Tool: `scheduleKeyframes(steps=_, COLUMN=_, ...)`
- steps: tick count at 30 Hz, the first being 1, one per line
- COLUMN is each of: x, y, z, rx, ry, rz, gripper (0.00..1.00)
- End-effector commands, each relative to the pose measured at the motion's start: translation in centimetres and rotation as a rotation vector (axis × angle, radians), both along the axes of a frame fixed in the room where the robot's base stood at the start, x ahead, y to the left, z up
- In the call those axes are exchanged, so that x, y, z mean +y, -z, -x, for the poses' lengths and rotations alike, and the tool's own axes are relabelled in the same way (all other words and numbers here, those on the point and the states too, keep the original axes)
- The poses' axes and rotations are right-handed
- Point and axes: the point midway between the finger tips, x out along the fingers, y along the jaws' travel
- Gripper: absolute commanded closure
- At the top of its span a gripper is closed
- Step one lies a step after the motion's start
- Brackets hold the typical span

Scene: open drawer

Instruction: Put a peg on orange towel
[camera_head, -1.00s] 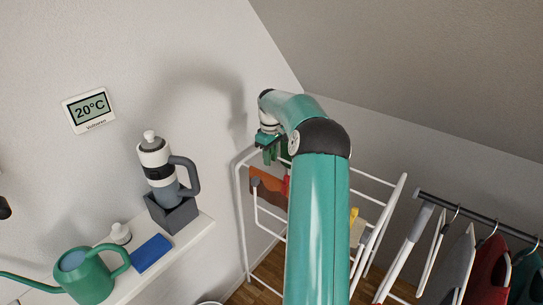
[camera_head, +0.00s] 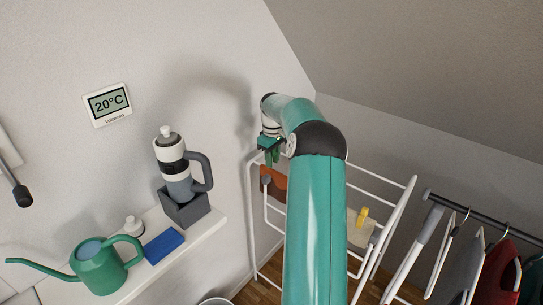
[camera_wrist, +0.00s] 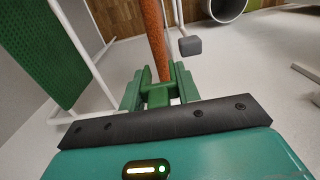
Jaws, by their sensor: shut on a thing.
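The orange towel (camera_head: 273,184) hangs on the white drying rack (camera_head: 250,215), just below my gripper (camera_head: 270,154) in the head view. In the wrist view my gripper (camera_wrist: 158,90) is shut on what looks like a green peg (camera_wrist: 158,96). The towel shows there as a narrow orange strip (camera_wrist: 153,40), nearly edge-on, reaching down to the peg between the fingers. I cannot tell whether the peg's jaws are around the towel's edge or just touching it. My arm hides part of the rack. A yellow peg (camera_head: 362,215) sits on a pale cloth (camera_head: 358,233) to the right.
A green cloth (camera_wrist: 50,55) is close on the left in the wrist view. Clothes on hangers (camera_head: 500,270) are at right.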

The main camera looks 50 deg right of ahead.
Motion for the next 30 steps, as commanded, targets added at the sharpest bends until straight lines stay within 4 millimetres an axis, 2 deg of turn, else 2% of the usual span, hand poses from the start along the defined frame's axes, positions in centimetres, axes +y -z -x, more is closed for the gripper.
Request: scheduleKeyframes(steps=30, x=0.2, y=6.1, z=-0.1, rx=0.0, ry=-0.002, rz=0.0, gripper=0.89)
